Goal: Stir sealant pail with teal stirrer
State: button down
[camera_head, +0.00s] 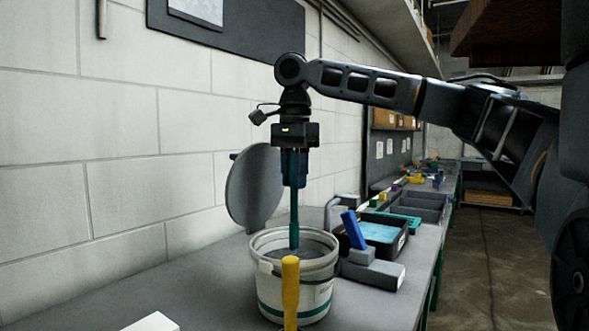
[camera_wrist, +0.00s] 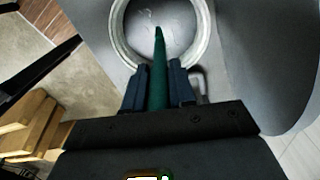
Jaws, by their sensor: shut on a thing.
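The sealant pail (camera_head: 284,305) is a white bucket with a teal band, standing open on the grey bench. Its round mouth also shows in the wrist view (camera_wrist: 203,52), with grey content inside. My gripper (camera_head: 293,180) points down above the pail and is shut on the teal stirrer (camera_head: 294,228). The stirrer hangs upright, and its lower part passes behind or inside the pail's near rim. In the wrist view the stirrer (camera_wrist: 158,75) runs from between my fingers (camera_wrist: 158,85) out over the pail's mouth. Whether its tip touches the content I cannot tell.
A yellow-handled tool (camera_head: 290,290) stands upright in front of the pail. A grey round lid (camera_head: 254,188) leans near the wall behind it. A blue-handled tool (camera_head: 353,230) and a tray with light blue content (camera_head: 385,232) are to the right. Bench at left is mostly clear.

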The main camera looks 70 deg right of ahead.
aim_at(294, 221)
jog(key=shift+f+b, duration=1)
jog(key=shift+f, duration=2.3)
